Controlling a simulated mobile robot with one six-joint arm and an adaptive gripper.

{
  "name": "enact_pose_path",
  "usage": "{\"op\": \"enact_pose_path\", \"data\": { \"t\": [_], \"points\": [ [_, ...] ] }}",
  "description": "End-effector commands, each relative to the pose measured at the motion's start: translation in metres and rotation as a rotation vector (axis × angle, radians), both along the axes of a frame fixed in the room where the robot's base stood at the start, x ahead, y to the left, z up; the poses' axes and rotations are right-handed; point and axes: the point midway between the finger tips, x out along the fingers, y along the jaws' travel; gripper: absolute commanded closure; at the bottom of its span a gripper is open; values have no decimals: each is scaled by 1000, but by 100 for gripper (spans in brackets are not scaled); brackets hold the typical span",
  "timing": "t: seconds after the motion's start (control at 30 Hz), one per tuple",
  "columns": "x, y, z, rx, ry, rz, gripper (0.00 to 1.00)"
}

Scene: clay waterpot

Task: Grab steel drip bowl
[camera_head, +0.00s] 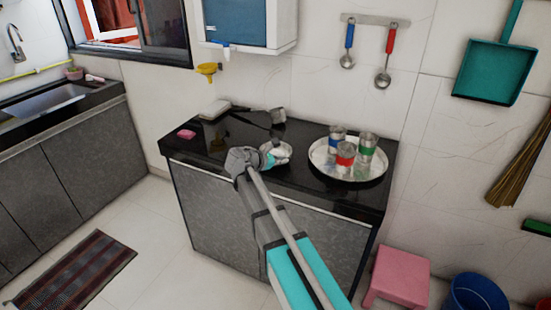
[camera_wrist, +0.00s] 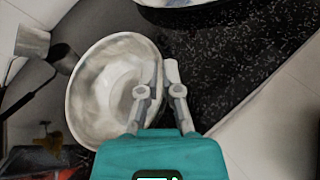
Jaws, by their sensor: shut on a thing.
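The steel drip bowl (camera_wrist: 97,80) is a shallow round metal bowl, seen in the wrist view left of centre, tilted toward the camera. My gripper (camera_wrist: 161,68) is shut on its right rim, with one finger over the inside and the other outside. In the head view the bowl (camera_head: 279,150) is at the middle of the black counter, partly hidden by my gripper (camera_head: 268,155). I cannot tell whether the bowl touches the counter.
A round steel tray (camera_head: 350,177) with several cups stands to the right on the black counter (camera_head: 290,196). A dark-handled metal dipper (camera_head: 277,116) lies behind the bowl. A pink soap (camera_head: 187,134) lies at the left. Bare counter lies left of the bowl.

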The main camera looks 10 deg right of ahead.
Motion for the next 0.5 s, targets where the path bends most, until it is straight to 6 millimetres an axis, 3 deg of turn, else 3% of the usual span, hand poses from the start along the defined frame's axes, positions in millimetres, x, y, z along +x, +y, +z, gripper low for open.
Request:
{"op": "enact_pose_path", "data": {
  "t": [0.5],
  "points": [
    [0, 0, 12, 0, 0, 0, 100]
  ]
}}
